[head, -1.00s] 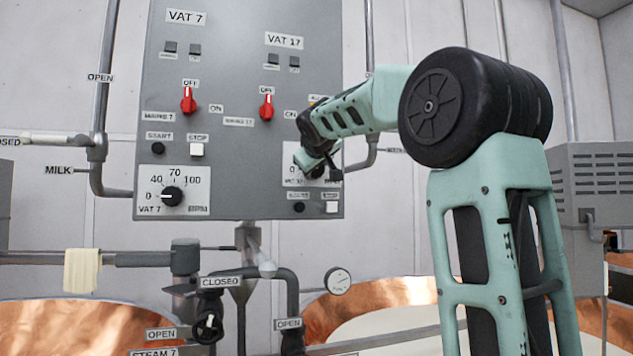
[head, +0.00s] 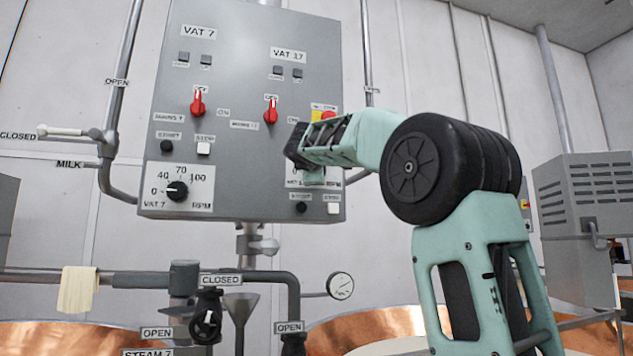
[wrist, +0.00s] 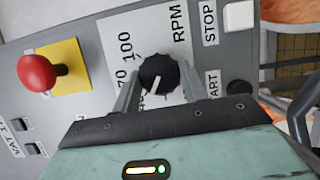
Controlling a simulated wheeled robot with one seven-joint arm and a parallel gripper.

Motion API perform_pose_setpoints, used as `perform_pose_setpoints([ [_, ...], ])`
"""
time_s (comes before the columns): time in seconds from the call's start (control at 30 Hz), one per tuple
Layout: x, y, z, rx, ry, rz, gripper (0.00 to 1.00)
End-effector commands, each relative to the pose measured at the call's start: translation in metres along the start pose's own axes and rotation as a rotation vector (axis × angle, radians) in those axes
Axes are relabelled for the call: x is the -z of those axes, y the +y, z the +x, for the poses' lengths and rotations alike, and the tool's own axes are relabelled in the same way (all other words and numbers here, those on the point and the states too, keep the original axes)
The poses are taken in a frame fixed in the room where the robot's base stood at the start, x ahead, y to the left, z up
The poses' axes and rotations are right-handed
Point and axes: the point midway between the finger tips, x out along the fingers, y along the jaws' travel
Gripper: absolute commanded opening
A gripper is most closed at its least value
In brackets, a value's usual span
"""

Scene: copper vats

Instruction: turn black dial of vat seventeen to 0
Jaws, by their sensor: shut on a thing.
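The black dial of vat 17 (wrist: 158,74) sits between the two fingers of my gripper (wrist: 161,82) in the wrist view. My gripper is shut on it. The dial's white mark points down in the wrist view, toward my gripper's body. The 70 and 100 of its scale (wrist: 127,46) show beside it; the lower numbers are hidden behind my gripper. In the head view my arm covers the dial, and only part of its white scale plate (head: 293,182) shows below the VAT 17 label (head: 288,54).
A red button on a yellow plate (wrist: 38,72) is beside the dial. A white STOP button (wrist: 238,16) and a black START button (wrist: 237,88) are close to the fingers. Vat 7's dial (head: 177,191) and two red switches are on the same grey panel (head: 240,150).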

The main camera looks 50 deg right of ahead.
Motion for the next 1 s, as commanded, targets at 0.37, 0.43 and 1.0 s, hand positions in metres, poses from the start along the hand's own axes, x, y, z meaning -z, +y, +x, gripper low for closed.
perform_pose_setpoints([
  [0.37,0.0000,-0.0081,0.0002,-0.125,0.000,-0.305,0.20],
  [0.43,0.0000,-0.0079,0.0002,-0.144,0.001,-0.350,0.20],
  [1.0,-0.0005,-0.0060,0.0008,-0.214,0.002,-0.523,0.20],
])
